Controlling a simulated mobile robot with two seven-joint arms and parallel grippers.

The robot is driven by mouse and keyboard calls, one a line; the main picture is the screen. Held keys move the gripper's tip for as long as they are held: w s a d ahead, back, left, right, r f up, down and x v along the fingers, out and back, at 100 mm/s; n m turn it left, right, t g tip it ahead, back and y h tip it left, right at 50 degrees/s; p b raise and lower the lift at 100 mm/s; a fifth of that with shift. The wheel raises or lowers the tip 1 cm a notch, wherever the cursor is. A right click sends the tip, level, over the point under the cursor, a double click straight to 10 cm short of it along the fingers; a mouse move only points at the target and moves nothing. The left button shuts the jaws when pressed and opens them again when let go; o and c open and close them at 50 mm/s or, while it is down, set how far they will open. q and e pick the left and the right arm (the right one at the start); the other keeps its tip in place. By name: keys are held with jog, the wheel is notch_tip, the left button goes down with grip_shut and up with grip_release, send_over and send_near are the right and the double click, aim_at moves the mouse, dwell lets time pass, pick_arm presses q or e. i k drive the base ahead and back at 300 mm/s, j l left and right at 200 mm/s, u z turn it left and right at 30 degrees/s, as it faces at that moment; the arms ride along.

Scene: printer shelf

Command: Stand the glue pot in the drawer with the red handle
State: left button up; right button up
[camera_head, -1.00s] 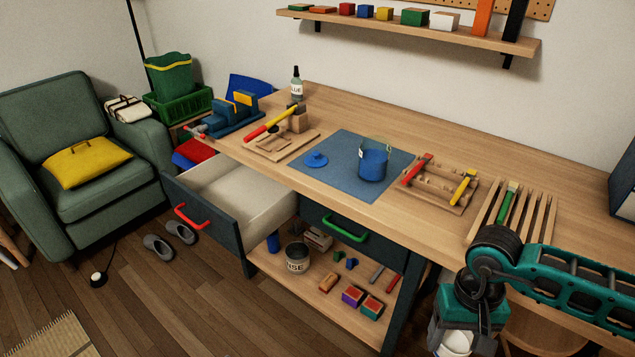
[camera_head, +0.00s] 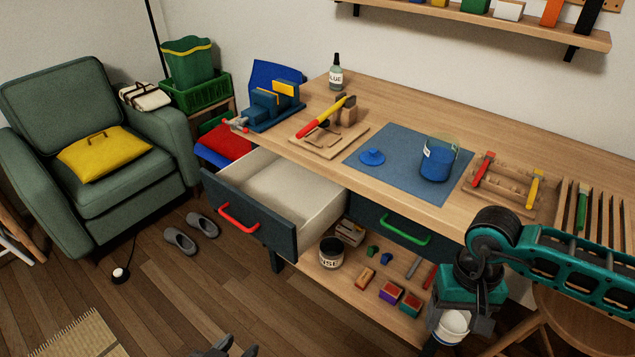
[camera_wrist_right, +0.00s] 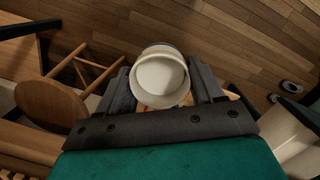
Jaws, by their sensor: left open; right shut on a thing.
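My right gripper (camera_head: 453,325) is shut on a white round pot (camera_wrist_right: 161,78), held upright in front of the desk at the lower right. The pot's label, if any, is hidden, so I cannot read whether it says glue. In the right wrist view its pale round top sits between both fingers. The drawer with the red handle (camera_head: 238,219) is pulled open at the left of the desk, well left of the right gripper. Its visible pale inside is empty. My left gripper (camera_head: 226,347) shows only its dark fingertips at the bottom edge, open and empty.
The drawer with the green handle (camera_head: 405,231) is closed. A bottle marked GLUE (camera_head: 336,73) stands at the desk's back left. A blue pot (camera_head: 438,162) stands on the blue mat (camera_head: 405,180). A grey tin (camera_head: 331,253) is on the lower shelf.

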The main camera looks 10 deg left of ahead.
aim_at(284, 216)
jog(key=i+j, duration=0.1)
jog(key=j, duration=0.3)
jog(key=i+j, duration=0.1)
jog(key=j, duration=0.65)
jog(key=i+j, duration=0.15)
jog(key=j, duration=0.25)
